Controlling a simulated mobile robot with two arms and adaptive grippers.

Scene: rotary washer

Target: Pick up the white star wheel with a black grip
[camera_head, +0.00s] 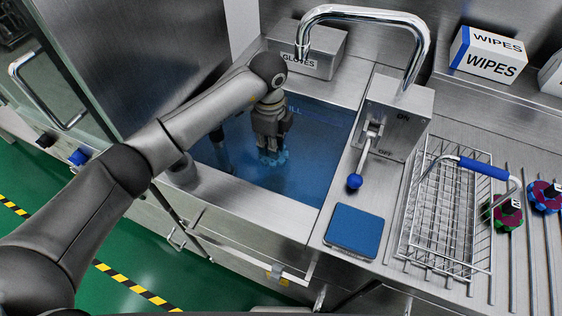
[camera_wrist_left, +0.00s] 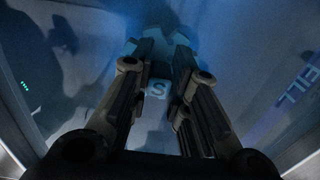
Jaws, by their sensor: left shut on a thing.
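My left gripper (camera_head: 268,140) reaches down into the blue water of the sink basin (camera_head: 325,150). It is shut on the grip block of a star wheel (camera_head: 272,158), which shows under its fingertips. In the left wrist view the fingers (camera_wrist_left: 165,90) stand on both sides of a small block marked S (camera_wrist_left: 158,88). The wheel's toothed rim (camera_wrist_left: 150,38) shows beyond the fingers. It looks pale blue in the water, so its true colour is hard to tell. The fingers hide part of it. My right gripper is not in view.
A tall faucet (camera_head: 365,14) arches behind the basin, with a blue-knobbed lever (camera_head: 355,181) to its right. A gloves box (camera_head: 310,55) stands behind. Right are a blue pad (camera_head: 354,231), a wire basket (camera_head: 440,225) and coloured star wheels (camera_head: 508,212) on rails.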

